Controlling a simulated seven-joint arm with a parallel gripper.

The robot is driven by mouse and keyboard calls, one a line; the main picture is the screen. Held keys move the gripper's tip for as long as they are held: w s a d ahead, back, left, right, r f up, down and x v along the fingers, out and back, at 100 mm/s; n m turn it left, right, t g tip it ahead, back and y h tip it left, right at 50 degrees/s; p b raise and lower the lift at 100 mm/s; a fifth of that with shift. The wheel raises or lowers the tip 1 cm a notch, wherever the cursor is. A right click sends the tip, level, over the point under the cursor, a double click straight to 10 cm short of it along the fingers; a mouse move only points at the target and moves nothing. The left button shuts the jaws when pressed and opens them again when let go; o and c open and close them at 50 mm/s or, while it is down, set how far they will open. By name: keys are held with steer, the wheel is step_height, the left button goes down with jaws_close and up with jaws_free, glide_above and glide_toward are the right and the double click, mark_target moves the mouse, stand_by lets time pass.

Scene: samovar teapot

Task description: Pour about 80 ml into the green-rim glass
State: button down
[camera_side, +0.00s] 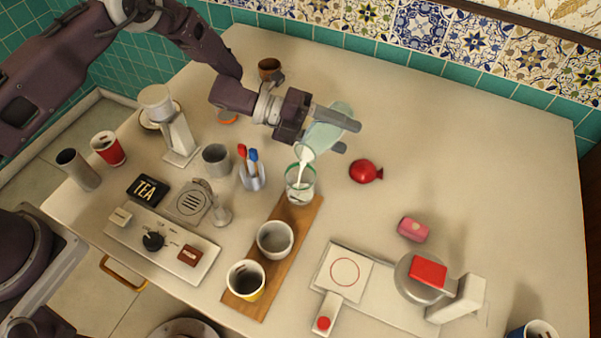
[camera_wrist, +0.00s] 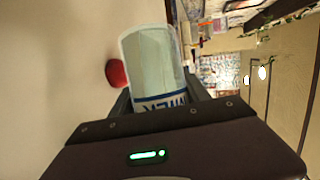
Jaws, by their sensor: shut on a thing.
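My gripper (camera_side: 348,137) is shut on a pale green, see-through container (camera_side: 323,133), tilted with its mouth down to the left. In the wrist view the container (camera_wrist: 150,60) sits between my fingers and shows a blue-and-white lettered band. A white stream (camera_side: 302,163) runs from its mouth into the green-rim glass (camera_side: 300,190). The glass stands upright at the far end of a wooden board, below and left of my gripper. Some white liquid shows inside the glass; its exact level is hard to tell.
On the wooden board (camera_side: 267,253) stand a white cup (camera_side: 275,240) and a yellow cup (camera_side: 245,280). A pen holder (camera_side: 252,177) is close left of the glass. A red round object (camera_side: 366,172) lies to the right. The table's right and back are mostly clear.

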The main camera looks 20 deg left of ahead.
steer(key=shift+w, duration=0.25)
stand_by(0.4)
steer(key=shift+m+t, duration=0.3)
steer(key=shift+m, duration=0.1)
stand_by(0.9)
steer(key=shift+r+p, duration=0.25)
steer(key=shift+p, duration=0.25)
steer(key=shift+d+f, duration=0.1)
steer(key=shift+f, duration=0.1)
steer(key=shift+w+f+n+g, duration=0.1)
steer(key=shift+w+n+g, duration=0.1)
steer(key=shift+n+g, duration=0.4)
steer(key=shift+w+f+n+y, duration=0.25)
steer(key=shift+f+n+y, duration=0.15)
steer(key=shift+f+n, duration=0.15)
steer(key=shift+s+f+n+g, duration=0.15)
steer(key=shift+f+n+g, duration=0.2)
steer(key=shift+g, duration=0.05)
steer(key=shift+f, duration=0.1)
stand_by(0.7)
